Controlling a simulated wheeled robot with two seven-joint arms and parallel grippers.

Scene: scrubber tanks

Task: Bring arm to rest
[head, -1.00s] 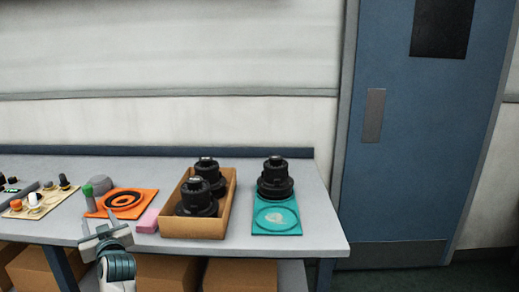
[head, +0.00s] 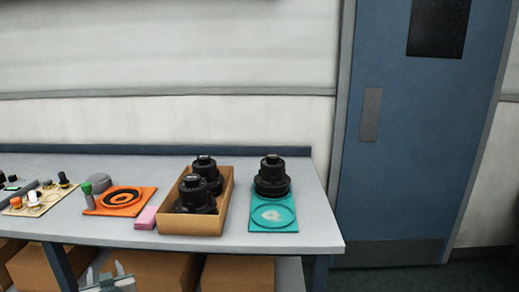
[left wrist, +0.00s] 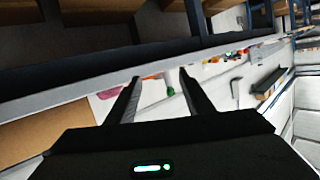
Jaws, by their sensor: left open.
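My left gripper (head: 112,278) is at the bottom edge of the head view, below and in front of the table's front edge. It is open and empty. In the left wrist view its two dark fingers (left wrist: 160,98) stand apart with nothing between them, and the table edge lies beyond them. Most of my left arm is out of the head view. My right gripper is not in view.
The grey table (head: 100,232) carries a cardboard box (head: 192,224) with black tanks, a teal mat (head: 285,226) with another tank, an orange mat (head: 147,192), a pink block (head: 146,217) and small parts. Cardboard boxes (head: 238,274) sit below. A blue door (head: 415,130) stands right.

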